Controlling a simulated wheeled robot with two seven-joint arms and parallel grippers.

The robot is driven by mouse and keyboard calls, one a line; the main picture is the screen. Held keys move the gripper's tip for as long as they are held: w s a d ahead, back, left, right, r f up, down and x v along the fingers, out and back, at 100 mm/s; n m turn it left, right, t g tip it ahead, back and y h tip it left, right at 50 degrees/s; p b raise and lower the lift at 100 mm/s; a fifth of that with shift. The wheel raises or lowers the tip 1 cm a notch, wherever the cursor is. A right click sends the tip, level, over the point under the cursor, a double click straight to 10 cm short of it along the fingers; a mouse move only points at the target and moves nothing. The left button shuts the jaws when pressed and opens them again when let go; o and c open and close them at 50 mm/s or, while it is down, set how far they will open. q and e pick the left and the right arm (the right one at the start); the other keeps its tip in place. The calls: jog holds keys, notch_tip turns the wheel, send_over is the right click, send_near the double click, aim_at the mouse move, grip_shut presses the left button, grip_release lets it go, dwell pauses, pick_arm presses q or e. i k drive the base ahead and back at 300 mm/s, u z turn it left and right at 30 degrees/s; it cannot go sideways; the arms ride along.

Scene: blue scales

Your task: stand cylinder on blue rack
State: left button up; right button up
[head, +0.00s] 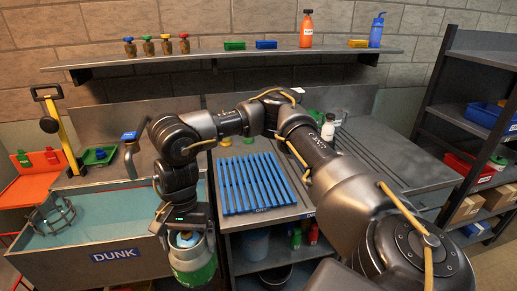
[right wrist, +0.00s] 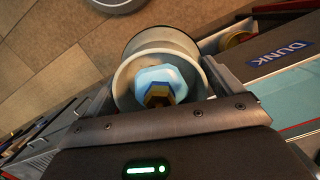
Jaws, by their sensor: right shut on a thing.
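The cylinder (head: 193,265) is green with a pale upper part and hangs upright below my right gripper (head: 184,232). My right gripper is shut on its top collar. In the right wrist view the cylinder's pale round collar (right wrist: 125,75) surrounds a light-blue valve top (right wrist: 158,80); the fingertips are hidden there. The cylinder is in front of the counter, at the right end of the sink. The blue rack (head: 253,183) is a slatted panel lying on the counter, to the right of and beyond the cylinder. No cylinder stands on it. My left gripper is not in view.
The water-filled sink (head: 115,254), labelled DUNK, holds a wire cage (head: 52,216) at its left. A white bottle (head: 328,128) stands behind my right arm. A wall shelf (head: 240,52) carries bottles and valves. Dark shelving (head: 447,110) stands at the right.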

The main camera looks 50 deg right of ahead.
aim_at(256, 190)
jog(key=u, duration=1.35)
jog(key=i, duration=1.25)
jog(key=z, duration=3.2)
